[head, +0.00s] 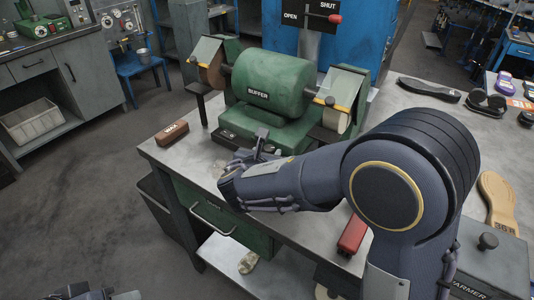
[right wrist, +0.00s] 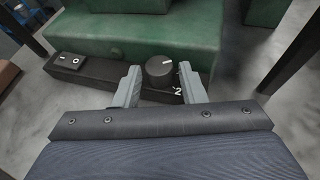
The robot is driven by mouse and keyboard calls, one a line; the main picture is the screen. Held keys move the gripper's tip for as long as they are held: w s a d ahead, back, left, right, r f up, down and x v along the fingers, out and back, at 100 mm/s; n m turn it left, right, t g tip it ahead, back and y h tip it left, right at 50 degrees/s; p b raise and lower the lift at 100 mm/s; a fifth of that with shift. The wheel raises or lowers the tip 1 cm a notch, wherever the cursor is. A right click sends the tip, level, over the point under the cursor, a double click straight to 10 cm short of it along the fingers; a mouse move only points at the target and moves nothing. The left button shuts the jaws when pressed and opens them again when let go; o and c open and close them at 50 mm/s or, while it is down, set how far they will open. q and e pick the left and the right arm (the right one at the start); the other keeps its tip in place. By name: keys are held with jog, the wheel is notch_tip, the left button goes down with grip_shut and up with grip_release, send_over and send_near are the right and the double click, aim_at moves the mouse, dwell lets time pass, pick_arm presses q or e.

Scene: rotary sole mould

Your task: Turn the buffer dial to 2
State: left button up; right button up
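The green buffer (head: 262,75) stands on the workbench (head: 385,105). Its dial (right wrist: 160,72), a round black knob with a white pointer line, sits on the black front strip. The line appears to point up and to the right in the right wrist view. A white "2" (right wrist: 178,92) is printed at the dial's lower right. My right gripper (head: 262,143) is at the strip; in the right wrist view its fingers (right wrist: 160,83) are open, one on each side of the dial, with gaps visible. The dial is not clear in the head view. My left gripper (head: 98,294) shows only partly at the bottom edge.
A rocker switch (right wrist: 68,59) is on the strip left of the dial. A brown block (head: 172,132) lies on the bench to the left. A red-handled tool (head: 352,235) lies near the front edge. Shoe soles (head: 430,90) and a grey box (head: 490,262) are to the right.

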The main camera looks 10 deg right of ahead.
jog(key=shift+c, duration=0.3)
jog(key=c, duration=0.6)
jog(key=shift+w+a+r+m+g+h+p, duration=0.1)
jog(key=shift+m+g+h+p, duration=0.05)
jog(key=shift+m+h+p, duration=0.2)
jog(key=shift+a+r+m+g+h+p, duration=0.15)
jog(key=shift+m+h+p, duration=0.1)
jog(key=shift+h+p, duration=0.15)
jog(key=shift+c, duration=0.2)
jog(key=m+g+h+p, duration=0.2)
jog(key=m+h+p, duration=0.1)
jog(key=shift+w+a+p, duration=0.2)
jog(key=shift+p, duration=0.1)
jog(key=m+g+p, duration=0.1)
jog(key=m+g+h+p, duration=0.1)
jog(key=shift+w+a+f+m+g, duration=0.1)
jog(key=shift+w+m+g, duration=0.1)
jog(key=shift+m+g, duration=0.1)
jog(key=shift+w+a+f+m+g+h+p, duration=0.1)
jog(key=shift+m+g+h+p, duration=0.35)
jog(key=shift+m+g, duration=0.1)
jog(key=shift+w+f+m+g+h+p, duration=0.1)
jog(key=shift+m+g+h+p, duration=0.2)
jog(key=shift+m+g+p, duration=0.2)
jog(key=shift+g, duration=0.25)
jog(key=o, duration=0.7)
